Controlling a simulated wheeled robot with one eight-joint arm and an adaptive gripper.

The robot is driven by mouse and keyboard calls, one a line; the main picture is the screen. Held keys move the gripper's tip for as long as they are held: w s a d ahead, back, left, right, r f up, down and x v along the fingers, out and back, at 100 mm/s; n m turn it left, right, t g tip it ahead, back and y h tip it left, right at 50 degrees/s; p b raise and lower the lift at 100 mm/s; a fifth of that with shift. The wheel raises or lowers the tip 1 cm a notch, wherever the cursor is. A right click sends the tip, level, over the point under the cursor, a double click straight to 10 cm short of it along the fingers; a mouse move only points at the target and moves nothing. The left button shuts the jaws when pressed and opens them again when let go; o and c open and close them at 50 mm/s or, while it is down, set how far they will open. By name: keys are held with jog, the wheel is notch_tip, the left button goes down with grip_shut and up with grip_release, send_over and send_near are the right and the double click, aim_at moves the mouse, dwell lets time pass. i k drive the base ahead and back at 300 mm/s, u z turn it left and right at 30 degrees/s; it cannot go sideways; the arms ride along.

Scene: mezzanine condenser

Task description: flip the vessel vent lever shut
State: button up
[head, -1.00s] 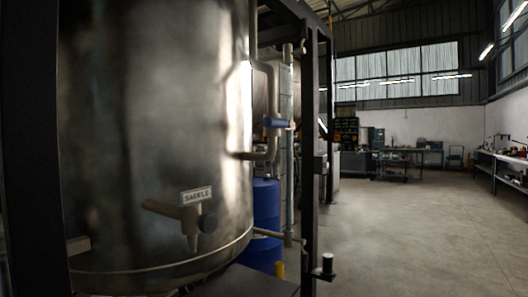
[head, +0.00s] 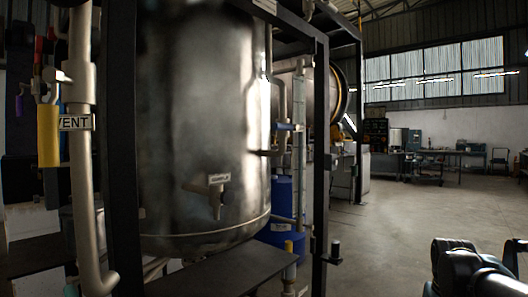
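A "VENT" label (head: 75,123) is on a vertical pipe at the far left of the head view. A yellow lever handle (head: 48,136) hangs straight down beside it, from a small metal valve fitting (head: 62,77) on the pipe. It looks like the vent lever. The large steel vessel (head: 200,110) stands right of the pipe, behind a dark frame post.
A purple handle (head: 19,105) hangs left of the yellow one. Dark frame posts (head: 121,150) stand between the pipe and vessel and at the vessel's right. A blue drum (head: 283,205) is behind. Open concrete floor (head: 400,225) lies to the right.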

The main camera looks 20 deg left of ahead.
aim_at(48, 114)
jog(key=u, duration=2.8)
jog(key=k, duration=0.9)
jog(key=u, duration=0.1)
